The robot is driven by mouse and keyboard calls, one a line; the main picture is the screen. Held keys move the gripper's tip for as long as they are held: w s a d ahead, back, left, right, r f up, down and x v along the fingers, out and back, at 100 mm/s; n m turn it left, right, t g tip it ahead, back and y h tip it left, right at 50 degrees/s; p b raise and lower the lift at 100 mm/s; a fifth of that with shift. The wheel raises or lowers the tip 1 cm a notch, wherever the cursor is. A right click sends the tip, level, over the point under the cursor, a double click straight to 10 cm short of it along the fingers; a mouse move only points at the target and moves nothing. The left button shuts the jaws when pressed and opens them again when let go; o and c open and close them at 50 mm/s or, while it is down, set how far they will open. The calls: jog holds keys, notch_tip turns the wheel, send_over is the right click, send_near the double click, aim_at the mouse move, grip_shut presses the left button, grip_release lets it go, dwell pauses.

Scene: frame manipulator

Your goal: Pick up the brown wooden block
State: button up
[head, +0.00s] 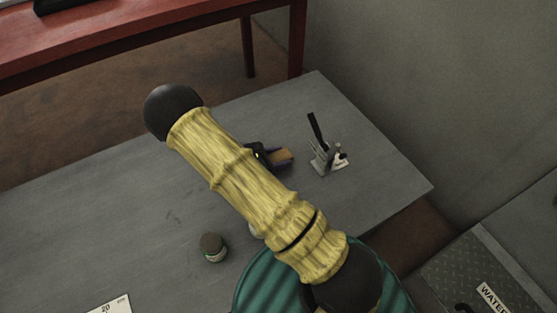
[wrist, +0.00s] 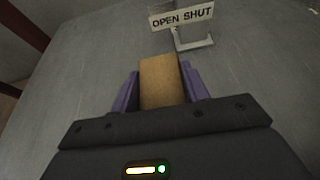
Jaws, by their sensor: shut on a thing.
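The brown wooden block (wrist: 160,80) is in the middle of the wrist view, between the two purple fingers of my gripper (wrist: 160,92). The fingers press on its left and right sides, and its far end shows beyond them. My yellow arm hides part of the gripper there. I cannot tell whether the block touches the table or is a little above it.
A small stand with an "OPEN SHUT" sign (wrist: 183,17) is just beyond the block; it also shows in the head view (head: 324,158). A small jar (head: 213,248) and a white card (head: 112,304) lie nearer. A red table (head: 150,35) is behind. The table's left part is clear.

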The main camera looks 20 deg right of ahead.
aim_at(279, 157)
notch_tip(279, 157, up, 7)
jog(key=shift+f+p, duration=0.2)
jog(key=shift+p, duration=0.65)
